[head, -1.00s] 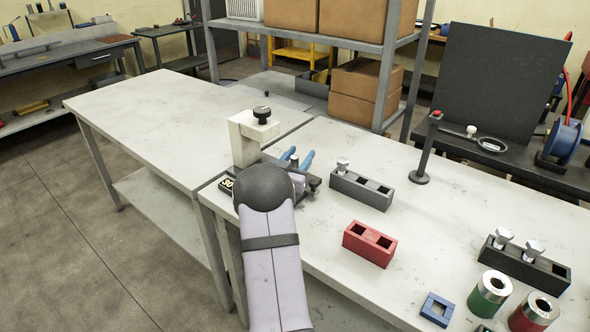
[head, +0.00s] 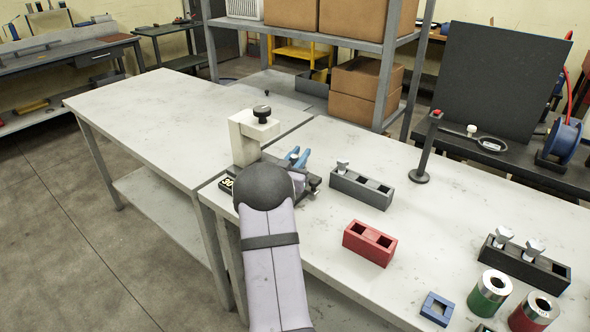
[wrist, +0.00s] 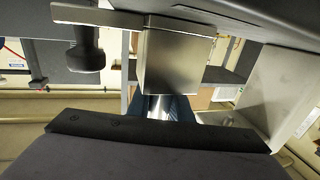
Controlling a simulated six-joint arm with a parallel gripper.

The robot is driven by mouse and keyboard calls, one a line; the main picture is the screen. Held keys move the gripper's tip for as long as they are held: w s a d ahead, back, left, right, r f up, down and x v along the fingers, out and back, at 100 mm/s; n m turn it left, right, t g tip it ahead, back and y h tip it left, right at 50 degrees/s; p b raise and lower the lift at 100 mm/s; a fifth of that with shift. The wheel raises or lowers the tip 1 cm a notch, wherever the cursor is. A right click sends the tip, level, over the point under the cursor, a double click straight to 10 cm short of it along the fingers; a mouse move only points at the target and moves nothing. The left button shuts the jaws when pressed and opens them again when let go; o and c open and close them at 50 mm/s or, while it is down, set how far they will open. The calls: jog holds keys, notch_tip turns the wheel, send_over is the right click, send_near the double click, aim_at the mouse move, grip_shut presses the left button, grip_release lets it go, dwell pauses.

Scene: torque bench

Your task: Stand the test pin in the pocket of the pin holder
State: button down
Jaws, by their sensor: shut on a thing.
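My gripper (head: 298,158), with blue fingers, is low beside the cream C-shaped bench device (head: 243,138). In the wrist view its fingers (wrist: 172,108) are shut on a shiny metal shaft (wrist: 158,108), seemingly the test pin, below a square metal block (wrist: 178,60). My arm hides much of this spot in the head view, and I cannot tell how the pin's lower end sits. Which block is the pin holder is not clear: a red block (head: 352,241) has two empty pockets, and a grey block (head: 373,197) holds one metal-headed piece (head: 343,166) and has open pockets.
A black block (head: 545,274) at right holds two metal-headed pieces. A green-banded cylinder (head: 489,293), a red-banded cylinder (head: 534,314) and a small blue square block (head: 437,308) are at the front right. A dark post (head: 424,150) stands behind. The table between the blocks is clear.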

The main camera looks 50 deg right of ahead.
jog(key=shift+r, duration=0.4)
notch_tip(320, 180, up, 8)
jog(key=p, duration=0.5)
jog(key=shift+p, duration=0.35)
dwell(1.0)
